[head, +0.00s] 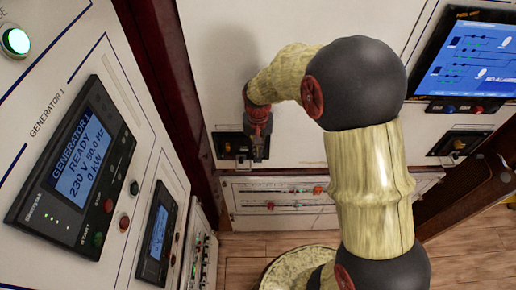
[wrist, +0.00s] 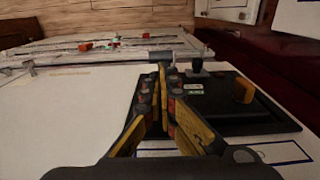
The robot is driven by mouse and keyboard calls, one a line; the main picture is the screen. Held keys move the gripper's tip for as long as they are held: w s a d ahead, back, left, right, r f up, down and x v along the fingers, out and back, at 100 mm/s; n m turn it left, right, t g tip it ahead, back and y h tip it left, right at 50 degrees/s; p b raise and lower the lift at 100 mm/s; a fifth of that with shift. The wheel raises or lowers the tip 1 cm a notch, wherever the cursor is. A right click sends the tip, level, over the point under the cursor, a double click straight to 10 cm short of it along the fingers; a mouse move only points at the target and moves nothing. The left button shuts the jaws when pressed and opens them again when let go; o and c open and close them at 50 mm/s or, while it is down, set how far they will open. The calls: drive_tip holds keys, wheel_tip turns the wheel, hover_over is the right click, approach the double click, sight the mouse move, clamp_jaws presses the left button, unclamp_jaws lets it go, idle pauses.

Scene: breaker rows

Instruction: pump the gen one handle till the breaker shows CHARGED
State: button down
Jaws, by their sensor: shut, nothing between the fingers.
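The breaker (head: 228,146) on the white front panel is a black recessed plate, partly hidden by my gripper in the head view. In the wrist view the breaker plate (wrist: 245,122) lies right of my fingers, with an orange knob (wrist: 243,91), small green-and-white indicator windows (wrist: 193,89) too small to read, and a black-topped handle (wrist: 196,66). My gripper (head: 260,152) is shut and empty in front of the breaker. In the wrist view its fingertips (wrist: 162,70) meet just left of the handle; I cannot tell whether they touch it.
A Generator 1 display (head: 82,155) reading READY is on the left panel. A second breaker (head: 460,145) and a blue screen (head: 466,55) are at the right. A lower panel with red switches (head: 318,189) lies beneath. A dark red post (head: 170,90) stands left of my gripper.

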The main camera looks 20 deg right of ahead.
sight(258, 162)
drive_tip(key=shift+s+a+f+t+h+b, duration=0.2)
drive_tip(key=shift+s+t+b, duration=0.3)
drive_tip(key=shift+b, duration=0.75)
drive_tip(key=shift+s+a+f+t+h+b, duration=0.1)
drive_tip(key=shift+s+f+t+b, duration=0.3)
drive_tip(key=shift+b, duration=0.85)
drive_tip(key=t+b, duration=0.1)
drive_tip(key=b, duration=0.1)
drive_tip(key=s+t+b, duration=0.1)
drive_tip(key=b, duration=0.1)
drive_tip(key=s+f+b, duration=0.1)
drive_tip(key=b, duration=0.2)
drive_tip(key=shift+a+t+h, duration=0.3)
drive_tip(key=shift+t+h, duration=0.1)
drive_tip(key=shift+s+a+f+b, duration=0.1)
drive_tip(key=shift+s+f+b, duration=0.15)
drive_tip(key=shift+b, duration=0.45)
drive_tip(key=shift+s+a+f+b, duration=0.15)
drive_tip(key=shift+s+f+b, duration=0.45)
drive_tip(key=shift+b, duration=0.55)
idle(1.6)
